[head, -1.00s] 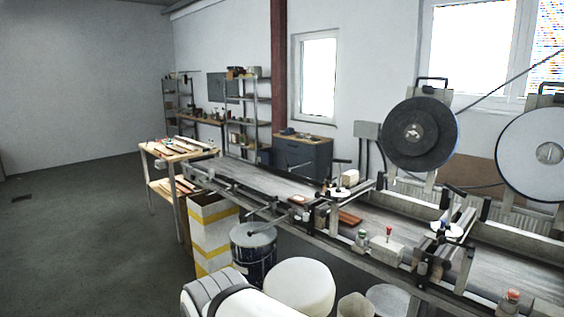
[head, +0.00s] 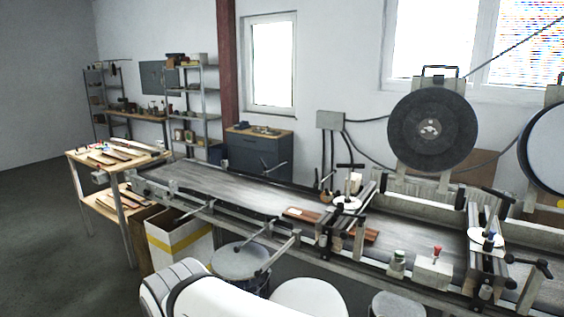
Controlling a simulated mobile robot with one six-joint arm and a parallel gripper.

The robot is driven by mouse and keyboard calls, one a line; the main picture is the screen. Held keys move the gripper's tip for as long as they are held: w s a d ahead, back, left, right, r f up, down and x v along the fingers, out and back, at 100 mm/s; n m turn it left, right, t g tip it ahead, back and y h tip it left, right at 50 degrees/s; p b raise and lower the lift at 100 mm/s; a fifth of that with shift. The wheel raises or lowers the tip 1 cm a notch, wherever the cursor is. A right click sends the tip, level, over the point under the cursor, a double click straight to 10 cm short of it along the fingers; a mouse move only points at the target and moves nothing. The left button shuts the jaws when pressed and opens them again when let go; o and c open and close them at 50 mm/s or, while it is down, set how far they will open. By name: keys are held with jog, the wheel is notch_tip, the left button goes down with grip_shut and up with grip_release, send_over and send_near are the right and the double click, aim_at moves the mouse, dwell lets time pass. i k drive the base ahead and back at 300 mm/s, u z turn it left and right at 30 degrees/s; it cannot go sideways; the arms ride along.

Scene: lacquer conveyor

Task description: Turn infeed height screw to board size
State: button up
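The conveyor (head: 225,187) runs from the left middle to the lower right. Its infeed station (head: 348,205) has a black T-handle (head: 350,166) on top and a white dial disc below it; I cannot tell for sure whether this handle is the infeed height screw. A reddish-brown board (head: 300,216) lies on the belt, reaching under the station. A second station (head: 487,240) with a similar white disc stands to the right. My gripper is not in view; a white rounded arm part of mine shows at the bottom.
A wooden bench (head: 72,155) with boards stands at the conveyor's left end. A white and yellow box (head: 178,245) and a drum (head: 240,262) stand in front. A crank (head: 536,265) sticks out at the right. Open floor lies at the left.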

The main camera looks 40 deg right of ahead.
aim_at(350, 167)
jog(key=z, duration=0.55)
jog(key=i, duration=1.25)
jog(key=z, duration=1.15)
jog(key=i, duration=0.5)
jog(key=z, duration=0.2)
jog(key=k, duration=0.85)
jog(key=z, duration=0.2)
jog(key=i, duration=0.85)
jog(key=u, duration=0.05)
